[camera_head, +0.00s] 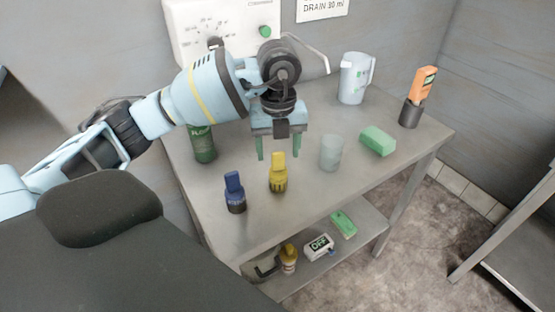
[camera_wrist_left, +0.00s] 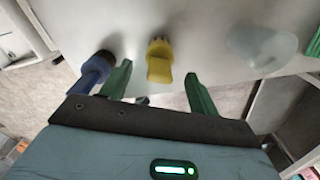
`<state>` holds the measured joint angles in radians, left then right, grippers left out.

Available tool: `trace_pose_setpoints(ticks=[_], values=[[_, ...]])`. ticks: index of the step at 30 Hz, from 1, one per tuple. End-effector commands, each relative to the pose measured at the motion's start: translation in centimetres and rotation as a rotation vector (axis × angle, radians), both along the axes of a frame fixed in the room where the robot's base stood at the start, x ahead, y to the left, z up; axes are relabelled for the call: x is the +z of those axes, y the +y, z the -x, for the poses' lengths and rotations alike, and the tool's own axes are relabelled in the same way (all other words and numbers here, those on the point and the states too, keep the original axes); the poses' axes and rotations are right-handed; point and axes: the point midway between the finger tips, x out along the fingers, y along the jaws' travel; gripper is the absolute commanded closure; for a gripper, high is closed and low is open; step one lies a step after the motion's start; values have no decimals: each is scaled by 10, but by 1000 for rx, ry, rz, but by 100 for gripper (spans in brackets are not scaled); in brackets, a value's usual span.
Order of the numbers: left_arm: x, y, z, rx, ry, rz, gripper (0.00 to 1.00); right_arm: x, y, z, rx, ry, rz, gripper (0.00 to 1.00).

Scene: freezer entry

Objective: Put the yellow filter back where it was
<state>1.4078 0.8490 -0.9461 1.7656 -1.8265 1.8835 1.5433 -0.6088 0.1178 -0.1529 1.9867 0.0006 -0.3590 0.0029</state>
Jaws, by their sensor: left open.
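The yellow filter (camera_head: 278,174) stands upright on the metal table, between a blue filter and a clear cup. It also shows in the left wrist view (camera_wrist_left: 159,62), between and beyond the two green fingers. My left gripper (camera_head: 279,155) is open and empty, with its fingers pointing down above and behind the yellow filter in the head view. In the left wrist view my left gripper (camera_wrist_left: 160,82) has a finger toward each side of the filter, with gaps showing. My right gripper is not in view.
The blue filter (camera_head: 234,192) stands left of the yellow one, the clear cup (camera_head: 331,153) right. A green sponge (camera_head: 378,141), a white jug (camera_head: 353,78), a dark holder (camera_head: 410,114) with an orange device and a green can (camera_head: 204,144) are also on the table (camera_head: 300,210). A lower shelf holds several items.

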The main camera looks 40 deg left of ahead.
Motion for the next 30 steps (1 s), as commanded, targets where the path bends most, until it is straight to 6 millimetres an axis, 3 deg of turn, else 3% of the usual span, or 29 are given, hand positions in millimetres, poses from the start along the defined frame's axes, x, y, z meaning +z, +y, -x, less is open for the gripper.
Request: trace_pose_setpoints(ticks=[6, 12, 30], values=[[44, -1, 0, -1, -4, 0, 39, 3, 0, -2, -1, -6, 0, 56], [68, 0, 0, 0, -2, -1, 39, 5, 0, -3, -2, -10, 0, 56], [72, -2, 1, -7, 3, 7, 39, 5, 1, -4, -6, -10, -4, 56]])
